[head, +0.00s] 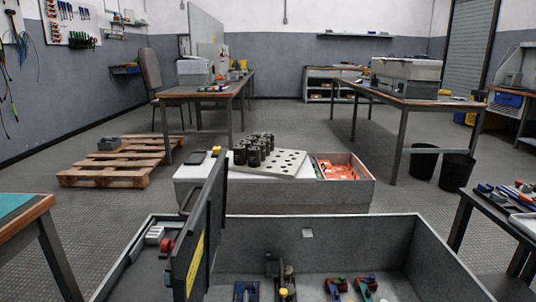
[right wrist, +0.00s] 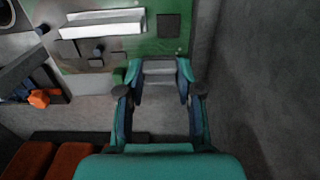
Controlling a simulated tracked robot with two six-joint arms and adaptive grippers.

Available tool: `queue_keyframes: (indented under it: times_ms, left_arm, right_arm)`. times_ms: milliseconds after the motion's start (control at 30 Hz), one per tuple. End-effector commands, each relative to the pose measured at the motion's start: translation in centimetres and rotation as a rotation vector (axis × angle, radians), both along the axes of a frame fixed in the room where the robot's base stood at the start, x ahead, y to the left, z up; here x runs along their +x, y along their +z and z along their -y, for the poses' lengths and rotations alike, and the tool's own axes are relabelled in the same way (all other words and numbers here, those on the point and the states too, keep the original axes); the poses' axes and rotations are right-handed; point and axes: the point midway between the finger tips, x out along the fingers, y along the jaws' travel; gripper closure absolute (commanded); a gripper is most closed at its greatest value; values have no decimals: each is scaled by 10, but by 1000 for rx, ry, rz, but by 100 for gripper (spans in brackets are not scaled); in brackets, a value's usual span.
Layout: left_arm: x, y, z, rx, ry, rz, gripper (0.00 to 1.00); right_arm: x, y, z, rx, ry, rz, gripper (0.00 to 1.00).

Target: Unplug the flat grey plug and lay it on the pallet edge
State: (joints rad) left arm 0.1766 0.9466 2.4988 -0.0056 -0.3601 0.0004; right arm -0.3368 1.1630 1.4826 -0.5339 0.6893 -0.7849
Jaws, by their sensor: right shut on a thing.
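In the right wrist view, my right gripper (right wrist: 159,75) has its teal fingers shut on a light grey flat piece, the flat grey plug (right wrist: 159,68). The plug lies between the fingertips at the lower edge of a green board (right wrist: 120,62). Whether it is still seated there, I cannot tell. In the head view, the wooden pallet (head: 95,176) lies on the floor at the left, with a grey block (head: 109,144) on its far part. Neither gripper can be made out in the head view, and the left one is not in view.
An open grey cabinet (head: 418,245) with a raised dark door (head: 188,255) fills the foreground. Small parts stand inside it. A grey wall (right wrist: 250,90) runs close to the right of my right gripper. A low grey box (head: 290,198) with a perforated plate stands beyond the cabinet.

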Motion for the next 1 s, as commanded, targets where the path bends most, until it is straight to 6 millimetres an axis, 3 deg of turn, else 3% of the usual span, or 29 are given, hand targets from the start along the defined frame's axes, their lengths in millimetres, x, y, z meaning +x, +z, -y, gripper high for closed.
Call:
queue_keyframes:
  times_ms: [1000]
  left_arm:
    - [0,30,0,0,0,0,60]
  right_arm:
    - [0,42,0,0,0,1,100]
